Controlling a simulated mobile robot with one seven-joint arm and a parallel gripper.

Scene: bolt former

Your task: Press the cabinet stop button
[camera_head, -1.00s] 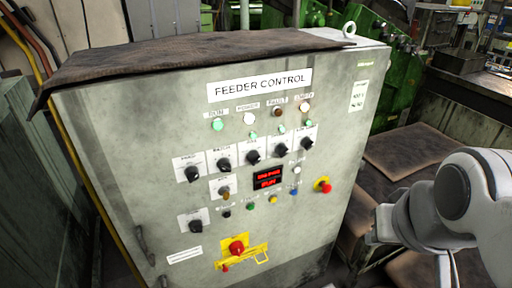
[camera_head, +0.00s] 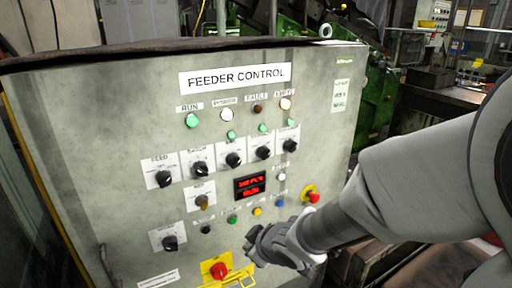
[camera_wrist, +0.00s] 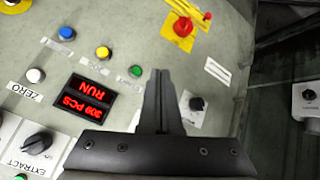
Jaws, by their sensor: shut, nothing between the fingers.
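The grey FEEDER CONTROL cabinet (camera_head: 110,120) fills the left and middle of the head view. On its face are a red mushroom button on a yellow base (camera_head: 312,196) at the right and a red knob on a yellow plate (camera_head: 218,270) low down. A row holds a black button (camera_head: 206,229), a green button (camera_head: 233,219), a yellow one (camera_head: 257,211) and a blue one (camera_head: 279,203). My gripper (camera_head: 252,248) is shut and empty, before the lower panel. In the wrist view its fingertips (camera_wrist: 160,74) appear beside the green button (camera_wrist: 135,71); contact cannot be told.
Several black rotary knobs and a red display (camera_head: 250,186) sit above the button row. The yellow plate with the red knob (camera_wrist: 183,27) shows at the top of the wrist view. Green machinery (camera_head: 375,95) stands behind, and a bench (camera_head: 455,92) is at the right.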

